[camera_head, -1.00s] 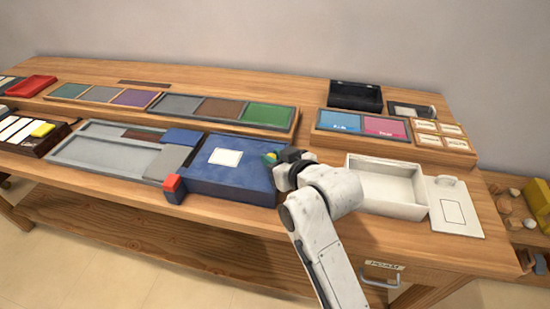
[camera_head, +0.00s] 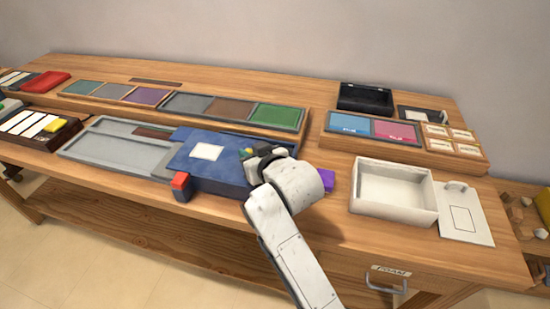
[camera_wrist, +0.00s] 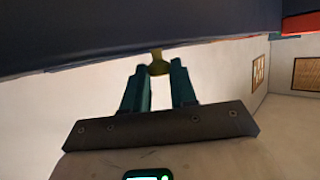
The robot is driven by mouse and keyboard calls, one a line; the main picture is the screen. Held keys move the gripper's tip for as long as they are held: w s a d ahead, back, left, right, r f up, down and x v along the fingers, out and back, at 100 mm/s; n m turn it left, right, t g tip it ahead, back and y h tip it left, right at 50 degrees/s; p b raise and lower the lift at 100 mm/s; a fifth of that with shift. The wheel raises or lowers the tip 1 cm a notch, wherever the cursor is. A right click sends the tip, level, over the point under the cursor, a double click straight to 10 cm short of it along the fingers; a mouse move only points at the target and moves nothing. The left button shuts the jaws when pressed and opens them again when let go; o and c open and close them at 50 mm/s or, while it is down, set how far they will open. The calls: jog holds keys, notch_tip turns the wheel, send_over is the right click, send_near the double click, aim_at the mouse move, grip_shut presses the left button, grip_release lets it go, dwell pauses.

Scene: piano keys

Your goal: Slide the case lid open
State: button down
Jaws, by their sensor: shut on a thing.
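The case lid (camera_head: 207,168) is a flat blue panel with a white label, on the bench at centre. At its right end a small yellow-green knob (camera_head: 246,152) shows beside my gripper (camera_head: 262,156). In the wrist view, my gripper (camera_wrist: 158,80) has its two teal fingers around an olive knob (camera_wrist: 157,62) below a dark blue edge (camera_wrist: 90,38). My gripper is shut on this knob. My arm hides much of the case's right part.
A red block (camera_head: 181,186) stands at the lid's front left corner. A grey tray (camera_head: 100,150) lies to the left. An open white box (camera_head: 395,190) and a white lid (camera_head: 463,212) lie to the right. Colour panels (camera_head: 222,108) run behind.

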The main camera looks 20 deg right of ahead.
aim_at(212, 157)
jog(key=w+a, duration=0.2)
jog(key=a, duration=0.1)
jog(key=w+a+b, duration=0.1)
jog(key=w+a, duration=0.1)
jog(key=a, duration=0.1)
jog(key=w+a+b, duration=0.1)
jog(key=w+a, duration=0.1)
jog(key=a, duration=0.1)
jog(key=shift+w, duration=0.3)
jog(key=c, duration=0.9)
grip_release()
jog(key=shift+c, duration=0.2)
jog(key=shift+s, duration=0.1)
jog(key=v, duration=1)
jog(key=shift+s+r+p, duration=0.1)
jog(key=shift+s+p, duration=0.2)
jog(key=shift+p, duration=0.05)
